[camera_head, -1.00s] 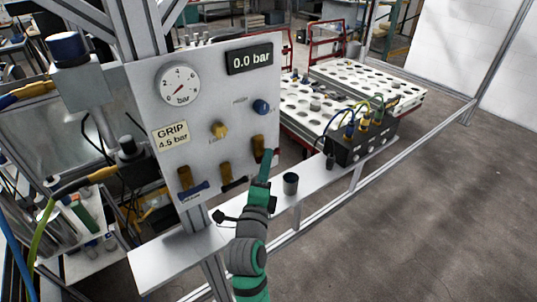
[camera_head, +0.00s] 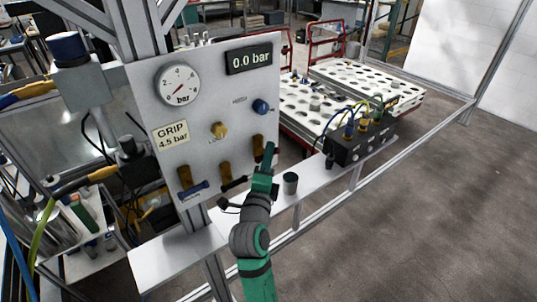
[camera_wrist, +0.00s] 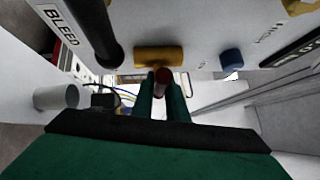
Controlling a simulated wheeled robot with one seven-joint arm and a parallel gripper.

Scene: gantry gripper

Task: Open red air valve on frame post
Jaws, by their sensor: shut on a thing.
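The red valve handle (camera_wrist: 161,79) shows in the wrist view between my two green fingers, in front of a brass valve body (camera_wrist: 158,57). My gripper (camera_wrist: 166,92) is shut on it. In the head view my gripper (camera_head: 269,150) is at the lower right of the grey panel (camera_head: 215,100) on the frame post, beside the rightmost brass valve (camera_head: 258,148). The red handle is hidden there by my fingers. The display (camera_head: 249,58) reads 0.0 bar, and the gauge (camera_head: 178,85) needle points low.
To the left on the panel are a blue-handled valve (camera_head: 190,188) and a black-handled valve (camera_head: 228,180). A yellow knob (camera_head: 219,130) and a blue knob (camera_head: 261,106) sit above.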

